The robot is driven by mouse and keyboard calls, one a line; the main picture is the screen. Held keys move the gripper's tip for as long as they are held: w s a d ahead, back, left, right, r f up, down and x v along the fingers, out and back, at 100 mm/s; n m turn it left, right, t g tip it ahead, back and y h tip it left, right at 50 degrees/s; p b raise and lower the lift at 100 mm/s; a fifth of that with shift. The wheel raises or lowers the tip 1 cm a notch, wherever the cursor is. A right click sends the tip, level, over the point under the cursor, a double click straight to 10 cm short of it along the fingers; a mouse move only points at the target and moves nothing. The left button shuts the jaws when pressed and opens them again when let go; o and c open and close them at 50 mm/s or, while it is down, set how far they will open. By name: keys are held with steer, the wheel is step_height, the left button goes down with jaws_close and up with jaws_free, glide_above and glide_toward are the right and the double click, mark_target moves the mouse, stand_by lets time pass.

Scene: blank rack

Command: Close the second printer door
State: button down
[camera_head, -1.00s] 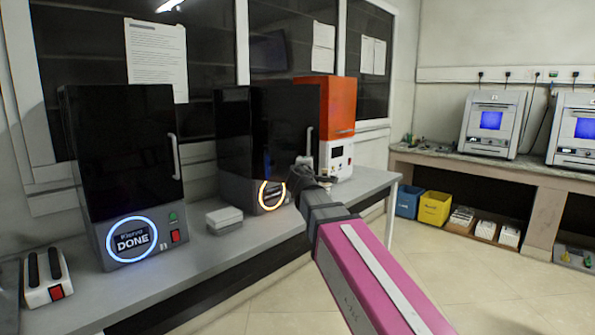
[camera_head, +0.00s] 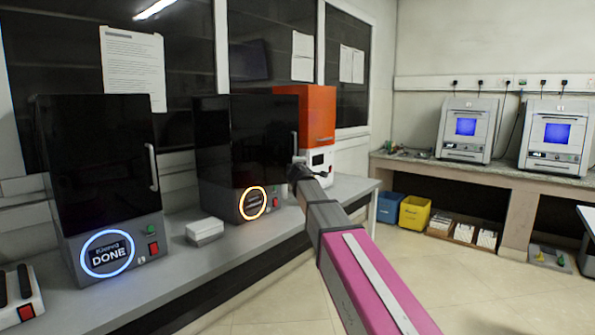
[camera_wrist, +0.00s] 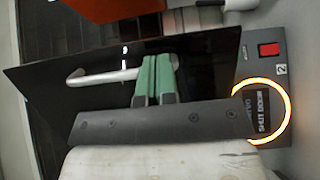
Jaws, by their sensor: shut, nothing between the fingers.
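The second printer (camera_head: 222,203) is the dark middle unit on the bench, with an orange-lit ring. In the wrist view its ring display (camera_wrist: 262,112) reads "SHUT DOOR", beside a label "2". Its glossy black door (camera_wrist: 205,70) looks slightly ajar and carries a silver handle (camera_wrist: 100,76). My gripper (camera_head: 298,172) is at the door's right side, near the handle. In the wrist view its green fingers (camera_wrist: 158,60) are together and empty, in front of the door and overlapping the handle's end. I cannot tell whether they touch it.
The first printer (camera_head: 100,165) stands left with a blue ring reading "DONE". A small white box (camera_head: 205,231) lies between the printers. An orange-topped machine (camera_head: 305,115) stands right behind the second printer. Blue (camera_head: 390,207) and yellow (camera_head: 415,212) bins sit on the floor. Floor at right is open.

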steer(key=w+a, duration=0.2)
steer(key=w, duration=0.5)
steer(key=w+a, duration=0.3)
steer(key=w, duration=0.4)
steer(key=shift+w+a, duration=0.15)
steer(key=shift+w, duration=0.2)
steer(key=s+d, duration=0.7)
steer(key=d, duration=0.5)
steer(key=s+d+f+m+g+h, duration=0.1)
steer(key=s+d+f+m+g, duration=0.2)
steer(key=f, duration=0.5)
steer(key=s+d+f+m+g+h, duration=0.15)
steer(key=s+d+f, duration=0.25)
steer(key=f, duration=0.4)
steer(key=s+d+f+m+g, duration=0.3)
steer(key=s+f+m+g, duration=0.1)
steer(key=s+f, duration=0.75)
steer(key=s+d+f+m+g, duration=0.2)
steer(key=s+f+m+g, duration=0.25)
steer(key=s+f, duration=0.65)
steer(key=s+f+m+g+y, duration=0.1)
steer(key=s+f, duration=0.3)
steer(key=s, duration=0.4)
steer(key=s+f+m+g+y, duration=0.2)
steer(key=s+f+m+g, duration=0.1)
steer(key=s, duration=0.5)
step_height(320, 180, down, 2)
steer(key=shift+s+f+m+g, duration=0.2)
steer(key=shift+s+m+g, duration=0.2)
steer(key=shift+g, duration=0.1)
